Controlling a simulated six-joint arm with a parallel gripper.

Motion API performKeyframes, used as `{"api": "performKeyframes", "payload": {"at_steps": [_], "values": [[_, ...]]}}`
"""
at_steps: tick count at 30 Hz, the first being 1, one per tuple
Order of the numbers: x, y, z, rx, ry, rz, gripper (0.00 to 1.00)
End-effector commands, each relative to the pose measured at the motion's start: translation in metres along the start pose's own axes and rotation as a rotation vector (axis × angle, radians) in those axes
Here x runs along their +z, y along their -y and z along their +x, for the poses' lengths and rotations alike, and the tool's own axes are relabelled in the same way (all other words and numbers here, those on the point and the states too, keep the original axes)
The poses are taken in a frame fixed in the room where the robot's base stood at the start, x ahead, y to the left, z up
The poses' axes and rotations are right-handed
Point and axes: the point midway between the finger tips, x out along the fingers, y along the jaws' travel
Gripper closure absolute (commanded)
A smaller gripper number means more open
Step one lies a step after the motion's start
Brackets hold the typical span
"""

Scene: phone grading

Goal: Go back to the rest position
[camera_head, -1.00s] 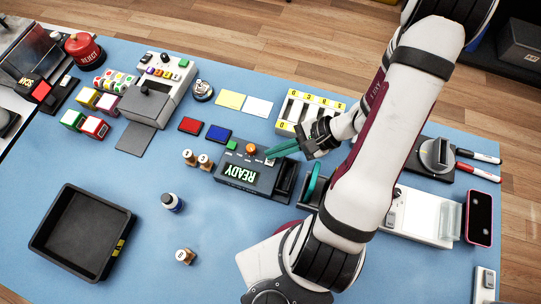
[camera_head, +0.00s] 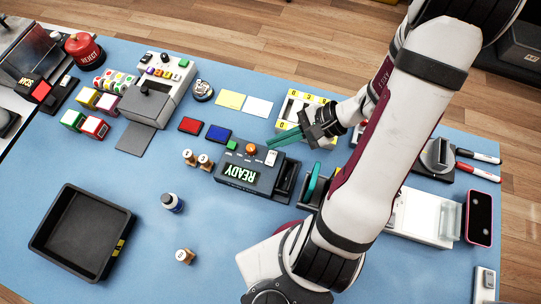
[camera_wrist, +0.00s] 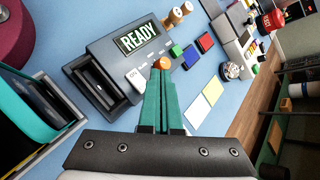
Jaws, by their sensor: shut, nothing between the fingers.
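My gripper (camera_head: 271,144) is shut with nothing between its green fingers. In the head view its tips hang above the far right corner of the dark device with the READY display (camera_head: 239,174). In the wrist view the shut fingers (camera_wrist: 160,75) point toward the orange knob (camera_wrist: 162,63) of that device (camera_wrist: 128,50). I cannot tell the exact height, but the fingers look apart from the device.
A yellow-labelled rack (camera_head: 293,104) stands beyond my gripper. Red (camera_head: 189,125) and blue (camera_head: 218,133) pads lie left of it. A black tray (camera_head: 112,257) is at the front left. A phone (camera_head: 479,218) lies at the right. Blue mat around the small bottle (camera_head: 172,203) is free.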

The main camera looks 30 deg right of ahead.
Motion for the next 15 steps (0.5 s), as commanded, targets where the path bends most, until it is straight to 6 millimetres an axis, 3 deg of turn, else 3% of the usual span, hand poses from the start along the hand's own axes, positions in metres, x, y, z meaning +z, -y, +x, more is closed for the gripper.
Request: {"api": "performKeyframes", "payload": {"at_steps": [6, 15], "values": [[0.0087, 0.0086, -0.0119, 0.000, -0.001, -0.001, 1.00], [0.0096, 0.0092, -0.0129, 0.001, 0.000, 0.000, 1.00]]}}
